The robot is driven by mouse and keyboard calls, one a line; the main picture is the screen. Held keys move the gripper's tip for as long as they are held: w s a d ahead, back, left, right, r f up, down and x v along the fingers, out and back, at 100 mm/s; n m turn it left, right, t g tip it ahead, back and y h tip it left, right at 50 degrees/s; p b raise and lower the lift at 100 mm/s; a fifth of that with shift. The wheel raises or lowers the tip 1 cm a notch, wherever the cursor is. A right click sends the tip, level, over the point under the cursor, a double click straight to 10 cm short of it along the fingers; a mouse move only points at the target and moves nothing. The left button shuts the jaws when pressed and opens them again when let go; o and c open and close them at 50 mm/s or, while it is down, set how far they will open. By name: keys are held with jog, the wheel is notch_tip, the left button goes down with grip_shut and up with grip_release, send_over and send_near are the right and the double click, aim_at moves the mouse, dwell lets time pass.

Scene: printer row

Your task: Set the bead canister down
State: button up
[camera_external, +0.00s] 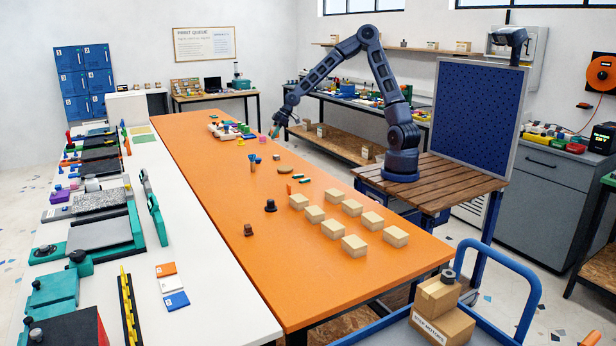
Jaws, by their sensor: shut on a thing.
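My gripper (278,125) is at the far right edge of the orange table (310,240), reached down from the arm on the right. It is shut on a small teal-toned thing, the bead canister (275,132), which shows only in part below the fingers. The canister is too small in this view to make out its shape or tilt. I cannot tell whether its bottom touches the table or hangs just above it.
Several small coloured parts (228,130) lie just left of my gripper. A white bench (190,240) with printers runs along the left. The orange table's near end is clear.

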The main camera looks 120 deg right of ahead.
jog(key=w+a+r+n+g+y, duration=0.1)
jog(key=w+a+n+y, duration=0.2)
jog(key=w+a+n, duration=0.65)
jog(key=w+a+n+g+y, duration=0.2)
jog(key=w+a+n+y, duration=0.2)
jog(key=w+a, duration=1.1)
jog(key=shift+m, duration=0.25)
jog(key=s+a+f, duration=0.1)
jog(key=f, duration=0.5)
jog(key=s+a+f, duration=0.1)
jog(key=a+f, duration=0.1)
jog(key=f, duration=0.5)
jog(key=s+a+f, duration=0.1)
jog(key=f, duration=0.5)
jog(key=shift+s+a+f, duration=0.15)
jog(key=shift+s+f, duration=0.1)
jog(key=shift+s, duration=0.15)
jog(key=shift+f, duration=0.1)
jog(key=o, duration=1)
